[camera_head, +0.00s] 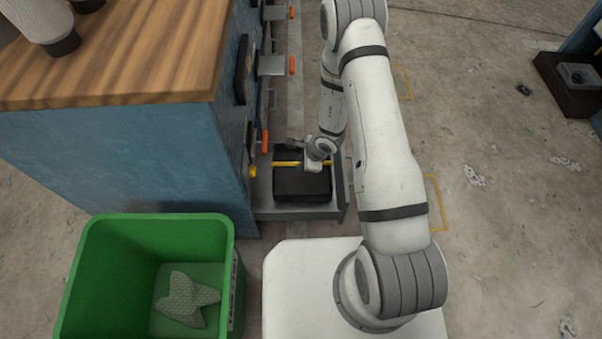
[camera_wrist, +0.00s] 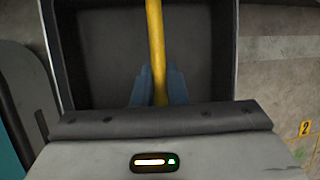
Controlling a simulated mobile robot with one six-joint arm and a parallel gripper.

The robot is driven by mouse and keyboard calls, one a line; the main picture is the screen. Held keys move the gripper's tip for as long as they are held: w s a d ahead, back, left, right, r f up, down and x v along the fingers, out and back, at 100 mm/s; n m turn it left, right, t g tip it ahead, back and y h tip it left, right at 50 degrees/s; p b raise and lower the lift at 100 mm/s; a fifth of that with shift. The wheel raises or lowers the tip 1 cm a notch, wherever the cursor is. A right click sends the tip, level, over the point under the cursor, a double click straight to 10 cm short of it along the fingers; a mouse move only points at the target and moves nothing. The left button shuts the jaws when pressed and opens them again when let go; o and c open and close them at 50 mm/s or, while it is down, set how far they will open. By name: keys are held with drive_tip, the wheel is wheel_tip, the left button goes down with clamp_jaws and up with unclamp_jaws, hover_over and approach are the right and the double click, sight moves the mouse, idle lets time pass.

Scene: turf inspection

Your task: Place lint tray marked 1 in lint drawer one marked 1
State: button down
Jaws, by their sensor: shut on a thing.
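The lint tray (camera_head: 302,186) is a dark box with a yellow bar handle (camera_head: 284,163). In the wrist view the yellow handle (camera_wrist: 154,40) runs between the blue fingertips of my gripper (camera_wrist: 158,84), above the tray's dark inside (camera_wrist: 105,55). My gripper (camera_head: 315,162) is shut on this handle. The tray is within the outline of a pulled-out grey drawer (camera_head: 290,213) low on the blue machine. I cannot tell whether it rests on the drawer floor or hangs just above it. No number 1 is readable on tray or drawer.
A green bin (camera_head: 228,232) with a grey-green piece of lint (camera_head: 188,298) stands at the lower left. The blue cabinet (camera_head: 140,155) with a wooden top (camera_head: 130,60) borders the drawer. Orange-tipped handles (camera_head: 291,65) stick out further back. The concrete floor at right is mostly open.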

sight(300, 174)
drive_tip(key=shift+f+b, duration=0.85)
drive_tip(key=shift+f, duration=2.25)
drive_tip(key=shift+f, duration=0.15)
drive_tip(key=c, duration=1.5)
unclamp_jaws()
drive_tip(key=shift+o, duration=0.2)
